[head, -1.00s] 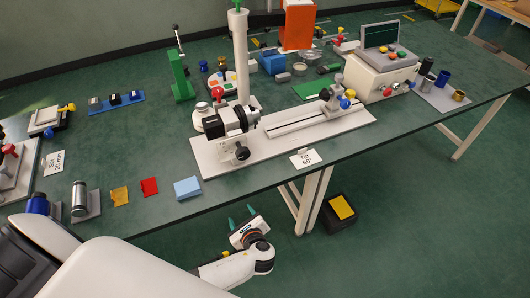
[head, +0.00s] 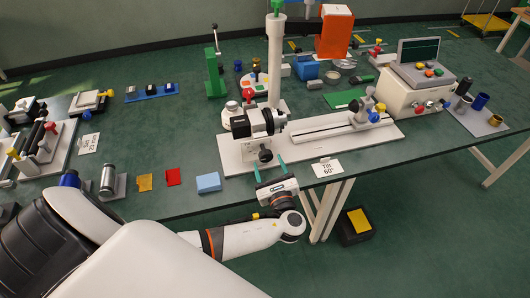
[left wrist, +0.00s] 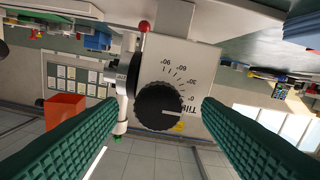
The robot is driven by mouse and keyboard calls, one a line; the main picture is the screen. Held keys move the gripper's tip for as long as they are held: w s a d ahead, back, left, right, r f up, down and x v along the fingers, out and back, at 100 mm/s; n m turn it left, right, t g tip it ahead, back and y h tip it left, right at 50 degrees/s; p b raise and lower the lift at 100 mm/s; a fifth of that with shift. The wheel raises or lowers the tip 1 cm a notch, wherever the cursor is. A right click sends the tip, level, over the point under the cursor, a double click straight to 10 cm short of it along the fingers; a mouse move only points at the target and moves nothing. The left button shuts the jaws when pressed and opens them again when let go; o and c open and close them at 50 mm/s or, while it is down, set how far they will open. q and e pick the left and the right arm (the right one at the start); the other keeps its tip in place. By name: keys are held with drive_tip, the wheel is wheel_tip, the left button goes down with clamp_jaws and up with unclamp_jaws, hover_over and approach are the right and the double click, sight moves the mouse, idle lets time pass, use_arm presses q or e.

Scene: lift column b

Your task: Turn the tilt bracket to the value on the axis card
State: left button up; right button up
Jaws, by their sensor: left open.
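The tilt bracket (head: 246,150) stands on the left end of a white rail base (head: 232,165), its black knob (head: 264,155) facing the table front. In the left wrist view the knob (left wrist: 158,105) has a white pointer line at the low end of the scale, near 0; the dial plate (left wrist: 185,60) reads 0, 30, 60, 90. The axis card (head: 326,167) reads "Tilt 60°". My left gripper (head: 270,168) is open just in front of the knob. In its wrist view the green fingers (left wrist: 160,108) stand either side of the knob, apart from it. My right gripper is not in view.
A tall white post (head: 276,65) rises behind the bracket. A blue block (head: 208,182), a red piece (head: 173,176) and a yellow piece (head: 144,182) lie left along the front edge. A slider with a blue knob (head: 374,116) sits on the rail's right end.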

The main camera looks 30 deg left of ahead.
sight(267, 160)
use_arm(q)
drive_tip(key=x, duration=0.5)
clamp_jaws()
idle(0.3)
